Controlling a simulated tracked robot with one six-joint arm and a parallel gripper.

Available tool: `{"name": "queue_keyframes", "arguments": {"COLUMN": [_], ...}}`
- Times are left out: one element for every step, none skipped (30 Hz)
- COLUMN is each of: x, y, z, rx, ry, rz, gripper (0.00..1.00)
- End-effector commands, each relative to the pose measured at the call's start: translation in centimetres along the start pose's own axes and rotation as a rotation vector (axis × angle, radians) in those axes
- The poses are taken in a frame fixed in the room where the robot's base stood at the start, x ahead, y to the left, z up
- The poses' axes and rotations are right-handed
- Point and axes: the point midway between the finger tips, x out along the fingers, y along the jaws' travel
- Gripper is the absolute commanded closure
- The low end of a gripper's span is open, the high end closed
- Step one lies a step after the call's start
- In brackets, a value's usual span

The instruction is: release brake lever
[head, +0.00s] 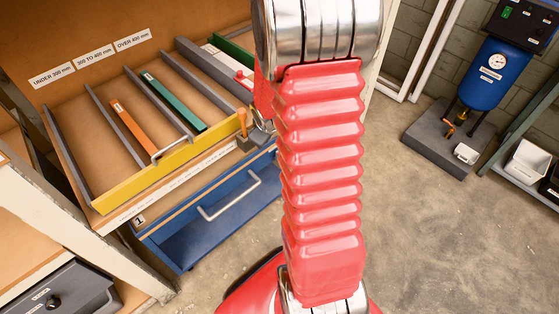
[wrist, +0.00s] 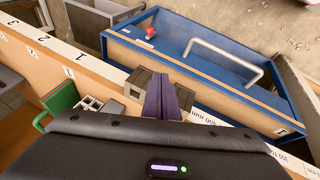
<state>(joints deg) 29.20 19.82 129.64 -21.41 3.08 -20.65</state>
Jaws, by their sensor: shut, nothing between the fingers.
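No part that I can clearly make out as a brake lever shows in either view. A small orange upright piece (head: 243,122) stands over a dark block by the yellow drawer's right end in the head view; I cannot tell what it is. In the wrist view my gripper (wrist: 160,82) is shut and empty, its purple-grey fingers together. They are right beside a grey-brown block (wrist: 138,88) at the rack's edge; I cannot tell whether they touch it. In the head view my red arm hides most of the gripper.
A yellow-fronted drawer (head: 135,180) with dividers holds an orange and a green bar. Below it a blue drawer (head: 175,240) sticks out; a small red object (wrist: 150,33) shows inside it. A blue tank (head: 488,75) stands at the back right. The concrete floor between is clear.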

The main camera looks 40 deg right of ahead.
Motion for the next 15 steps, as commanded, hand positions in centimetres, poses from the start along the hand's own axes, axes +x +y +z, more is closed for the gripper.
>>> {"name": "queue_keyframes", "arguments": {"x": [1.4,2.1,3.1,3.8,4.5,5.5,6.2,6.9,7.8,8.6,9.3,10.2,11.0,11.7,12.6], "y": [0.2,0.3,0.5,0.7,1.0,1.1,1.2,1.3,1.4,1.5,1.6,1.6,1.6,1.7,1.7], "z": [0.8,1.2,1.6,1.9,2.3,2.8,3.2,3.5,4.0,4.4,4.7,5.2,5.7,6.0,6.5], "rx": [-0.007,-0.013,-0.027,-0.032,-0.038,-0.047,-0.056,-0.066,-0.077,-0.087,-0.098,-0.11,-0.122,-0.133,-0.149], "ry": [-0.004,-0.002,0.001,0.003,0.004,0.007,0.011,0.016,0.022,0.026,0.034,0.042,0.049,0.057,0.069], "rz": [-0.004,-0.005,-0.011,-0.005,0.001,0.003,0.002,0.003,0.003,0.003,0.004,0.006,0.007,0.008,0.011], "gripper": [1.0,1.0,1.0,1.0,1.0,1.0,1.0,1.0,1.0,1.0,1.0,1.0,1.0,1.0,1.0]}}
